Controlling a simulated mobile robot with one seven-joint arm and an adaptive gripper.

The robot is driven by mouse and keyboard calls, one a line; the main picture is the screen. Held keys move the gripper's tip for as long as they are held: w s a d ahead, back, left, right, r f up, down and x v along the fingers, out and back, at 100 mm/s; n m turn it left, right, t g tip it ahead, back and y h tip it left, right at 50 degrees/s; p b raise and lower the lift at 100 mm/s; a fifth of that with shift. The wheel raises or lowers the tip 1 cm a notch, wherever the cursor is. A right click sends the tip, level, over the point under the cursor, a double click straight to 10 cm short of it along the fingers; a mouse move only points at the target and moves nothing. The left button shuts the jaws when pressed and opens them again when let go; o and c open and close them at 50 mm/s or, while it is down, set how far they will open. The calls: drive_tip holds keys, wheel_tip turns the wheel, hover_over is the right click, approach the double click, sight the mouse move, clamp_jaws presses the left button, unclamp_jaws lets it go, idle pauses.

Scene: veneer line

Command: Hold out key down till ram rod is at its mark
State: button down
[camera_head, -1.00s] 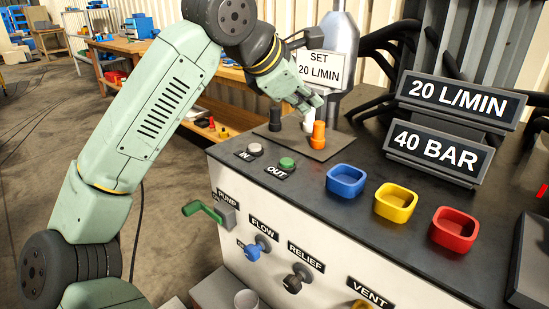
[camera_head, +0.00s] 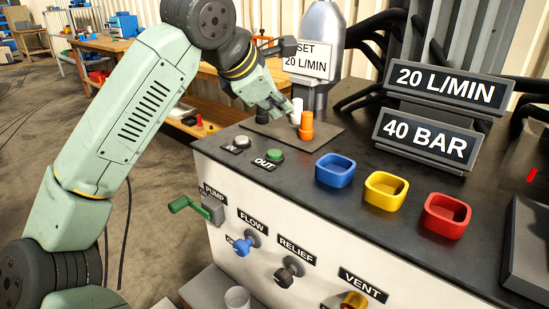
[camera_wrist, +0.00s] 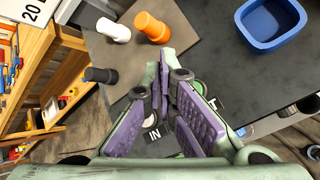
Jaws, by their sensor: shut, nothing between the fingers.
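The out key is a green button (camera_head: 275,154) on the console top, above the label OUT. The grey-white IN key (camera_head: 242,142) is to its left. My gripper (camera_head: 282,112) is shut and empty, above the console near the pegs and apart from the out key. In the wrist view the fingers (camera_wrist: 163,75) partly hide both keys; the IN key (camera_wrist: 152,121) shows between them, and a bit of green (camera_wrist: 198,86) shows beside the right finger. I cannot make out the ram rod or its mark for certain; a small red strip (camera_head: 532,175) shows at the right edge.
White (camera_head: 297,108), orange (camera_head: 306,126) and black (camera_head: 262,116) pegs stand on a plate close to my gripper. Blue (camera_head: 335,170), yellow (camera_head: 386,190) and red (camera_head: 446,215) trays sit to the right. Displays (camera_head: 450,84) stand behind. Handles and knobs (camera_head: 245,245) jut from the front.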

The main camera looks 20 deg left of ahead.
sight(277, 154)
wheel_tip(277, 154, down, 6)
drive_tip(key=b, duration=0.4)
drive_tip(key=shift+f, duration=0.1)
idle(1.1)
drive_tip(key=shift+f+b, duration=0.35)
drive_tip(key=shift+f, duration=0.05)
drive_tip(key=shift+f+b, duration=0.4)
drive_tip(key=shift+f, duration=0.05)
idle(0.5)
drive_tip(key=shift+r, duration=0.2)
idle(2.6)
drive_tip(key=shift+r+p, duration=0.65)
drive_tip(key=shift+r, duration=0.05)
drive_tip(key=shift+r, duration=0.1)
drive_tip(key=shift+r+p, duration=1.8)
drive_tip(key=shift+r, duration=0.6)
